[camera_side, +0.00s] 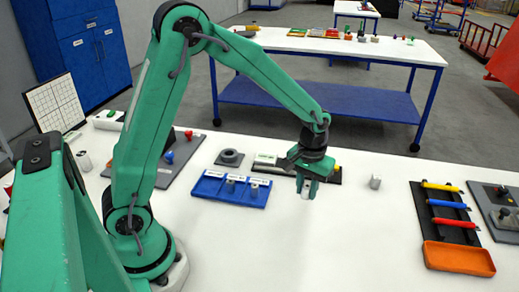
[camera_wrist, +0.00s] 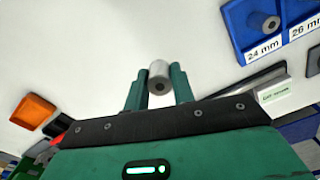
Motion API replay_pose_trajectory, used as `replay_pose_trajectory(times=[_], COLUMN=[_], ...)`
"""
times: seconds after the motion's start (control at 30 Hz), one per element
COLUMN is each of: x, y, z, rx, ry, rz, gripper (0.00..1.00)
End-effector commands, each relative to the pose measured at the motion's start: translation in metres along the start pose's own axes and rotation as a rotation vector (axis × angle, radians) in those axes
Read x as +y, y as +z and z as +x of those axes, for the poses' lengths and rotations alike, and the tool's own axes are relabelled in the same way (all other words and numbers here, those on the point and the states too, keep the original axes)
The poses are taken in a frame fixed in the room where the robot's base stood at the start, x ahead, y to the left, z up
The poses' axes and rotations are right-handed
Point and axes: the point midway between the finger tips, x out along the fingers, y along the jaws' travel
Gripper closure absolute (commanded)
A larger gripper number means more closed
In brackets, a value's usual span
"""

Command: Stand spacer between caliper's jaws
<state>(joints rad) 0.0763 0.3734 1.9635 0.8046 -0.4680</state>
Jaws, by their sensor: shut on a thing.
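My gripper (camera_side: 307,192) is shut on a grey cylindrical spacer. In the wrist view the spacer (camera_wrist: 159,78) sits between the two green fingers, with the dark hole in its end facing the camera. The gripper points down over the white table, to the right of the blue tray (camera_side: 228,201). A dark flat fixture (camera_side: 331,175) with a pale label lies behind the gripper and is partly hidden by it. It may be the caliper; I cannot make out its jaws. Its dark edge and label (camera_wrist: 264,91) show at the right in the wrist view.
Grey spacers (camera_side: 254,185) stand in the blue tray, whose labels read 24 mm and 26 mm. A small grey cylinder (camera_side: 375,181) stands on the table. An orange tray (camera_side: 458,257) and a black rack (camera_side: 446,214) of coloured handles are at right. The front middle is clear.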

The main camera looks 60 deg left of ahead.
Motion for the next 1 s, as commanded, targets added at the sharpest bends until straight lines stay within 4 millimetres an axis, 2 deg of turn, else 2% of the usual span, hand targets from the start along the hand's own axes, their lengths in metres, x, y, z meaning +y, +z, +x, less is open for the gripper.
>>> replay_pose_trajectory(times=[0.2, 0.4, 1.0], x=[0.023, 0.034, 0.038], y=[0.028, 0.042, 0.047], z=[-0.021, -0.033, -0.036], rx=[0.002, 0.001, 0.000], ry=[0.001, 0.001, 0.000], rz=[0.002, 0.002, -0.001], gripper=[0.97, 0.97, 0.97])
